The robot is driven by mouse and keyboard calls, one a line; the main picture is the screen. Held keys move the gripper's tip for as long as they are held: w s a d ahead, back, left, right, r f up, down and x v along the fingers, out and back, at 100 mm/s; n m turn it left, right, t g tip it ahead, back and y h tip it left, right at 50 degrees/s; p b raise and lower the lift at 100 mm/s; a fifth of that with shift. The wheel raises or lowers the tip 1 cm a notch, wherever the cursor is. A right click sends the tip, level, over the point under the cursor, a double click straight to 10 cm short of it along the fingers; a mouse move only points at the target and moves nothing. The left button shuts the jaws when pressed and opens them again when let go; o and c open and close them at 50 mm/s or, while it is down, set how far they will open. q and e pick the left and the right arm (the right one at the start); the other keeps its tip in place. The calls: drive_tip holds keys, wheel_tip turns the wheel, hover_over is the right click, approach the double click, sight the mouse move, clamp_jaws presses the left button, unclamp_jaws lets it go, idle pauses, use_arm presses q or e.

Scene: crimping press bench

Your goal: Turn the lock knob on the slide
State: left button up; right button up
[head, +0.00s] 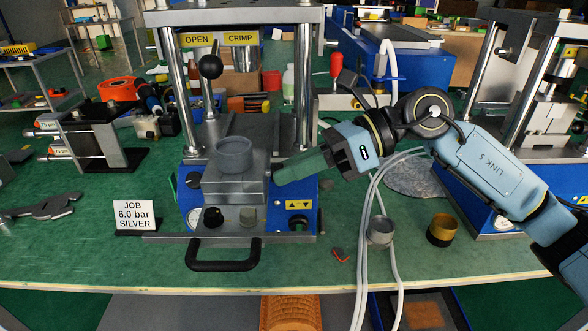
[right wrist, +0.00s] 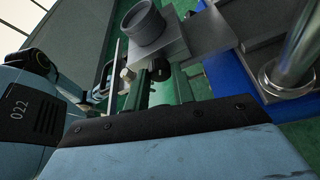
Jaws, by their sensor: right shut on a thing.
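The grey slide block (head: 232,187) with a round grey die (head: 234,155) on top sits at the front of the blue press, above a black handle (head: 222,266). My right gripper (head: 279,176) reaches in from the right, its green fingertips at the slide's right side. In the right wrist view the fingers (right wrist: 160,88) are shut on a small dark lock knob (right wrist: 160,69) beside the slide. The fingers hide the knob in the head view, and its turn angle cannot be told. My left gripper is not in view.
A black-ball lever (head: 210,67) stands behind the slide under the OPEN/CRIMP label. Steel posts (head: 302,90) flank it. A job card (head: 134,215) reads 6.0 bar SILVER. A silver ring (head: 380,231), a brass ring (head: 442,229) and white hoses (head: 370,200) lie at right.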

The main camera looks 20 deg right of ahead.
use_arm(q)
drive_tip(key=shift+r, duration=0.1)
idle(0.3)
use_arm(e)
drive_tip(key=o, duration=1)
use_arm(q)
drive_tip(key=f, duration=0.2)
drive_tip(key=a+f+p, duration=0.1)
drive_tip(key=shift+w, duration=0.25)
use_arm(e)
drive_tip(key=v, duration=1.3)
drive_tip(key=shift+d, duration=0.2)
drive_tip(key=shift+r, duration=0.1)
